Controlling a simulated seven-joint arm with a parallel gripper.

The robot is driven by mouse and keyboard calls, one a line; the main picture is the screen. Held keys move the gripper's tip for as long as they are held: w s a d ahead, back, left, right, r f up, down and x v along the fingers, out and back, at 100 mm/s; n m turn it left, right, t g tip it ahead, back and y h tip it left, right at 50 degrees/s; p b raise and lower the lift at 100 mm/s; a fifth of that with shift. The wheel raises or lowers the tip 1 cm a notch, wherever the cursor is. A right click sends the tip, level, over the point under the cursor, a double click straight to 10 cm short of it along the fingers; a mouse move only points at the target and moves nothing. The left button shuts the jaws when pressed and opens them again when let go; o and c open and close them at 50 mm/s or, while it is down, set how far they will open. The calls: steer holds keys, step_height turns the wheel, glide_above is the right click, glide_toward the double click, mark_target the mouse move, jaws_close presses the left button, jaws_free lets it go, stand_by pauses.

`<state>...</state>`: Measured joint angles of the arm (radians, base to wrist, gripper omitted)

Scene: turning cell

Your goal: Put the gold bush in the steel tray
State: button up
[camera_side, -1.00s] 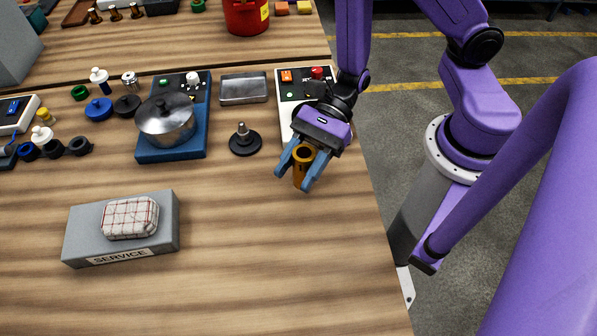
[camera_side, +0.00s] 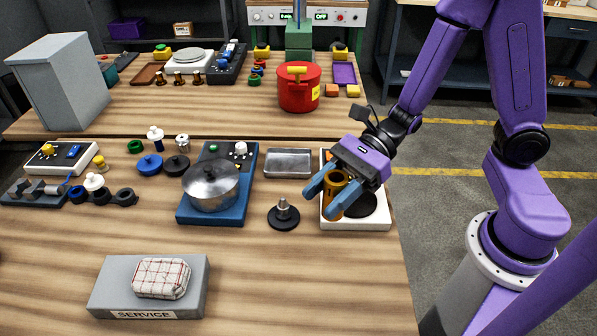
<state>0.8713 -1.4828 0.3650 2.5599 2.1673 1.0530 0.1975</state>
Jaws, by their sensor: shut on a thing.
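The gold bush (camera_side: 334,187) is a short flanged tube with an open top. My gripper (camera_side: 330,200) is shut on it, with a blue finger on either side, and holds it roughly upright. In the picture they lie over the left part of the white panel box; the height of the bush above it is hard to judge. The steel tray (camera_side: 288,163) is a shallow grey rectangular pan, up and left of my gripper. It looks empty.
A black disc with a metal peg (camera_side: 284,215) stands left of my gripper. The white panel box (camera_side: 370,223) is beneath it. A blue unit with a pot (camera_side: 212,186) is left of the tray. A grey service block (camera_side: 110,290) with a cloth is in front. Bare wood lies between.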

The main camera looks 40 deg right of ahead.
steer(key=w+d+r+m+t+h, duration=0.25)
steer(key=w+d+m+t, duration=0.3)
steer(key=w+d, duration=0.7)
glide_above(282, 166)
steer(key=shift+y, duration=0.35)
step_height(282, 166, down, 10)
steer(key=shift+s+r, duration=0.1)
steer(key=shift+r, duration=0.15)
steer(key=shift+f, duration=1.65)
steer(key=shift+f, duration=0.2)
steer(key=o, duration=1.2)
steer(key=shift+c, duration=0.2)
steer(key=shift+r, duration=0.1)
